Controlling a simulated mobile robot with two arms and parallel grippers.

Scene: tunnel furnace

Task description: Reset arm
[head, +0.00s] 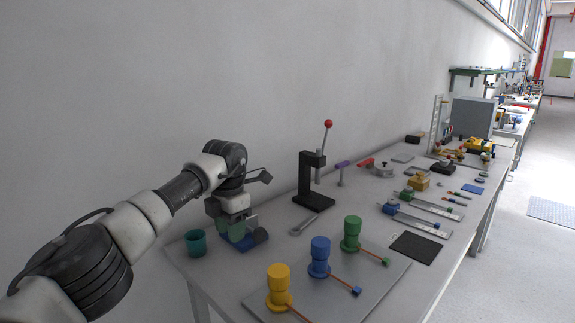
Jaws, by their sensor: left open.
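My left arm comes in from the left. Its gripper (236,226) points down over the near left end of the grey workbench (345,246). The gripper is open. My right gripper is not in view.
Right of the gripper stands a black lever press (312,178) with a red knob. In front, a grey plate (390,272) carries yellow (279,288), blue (319,257) and green (351,234) valves.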

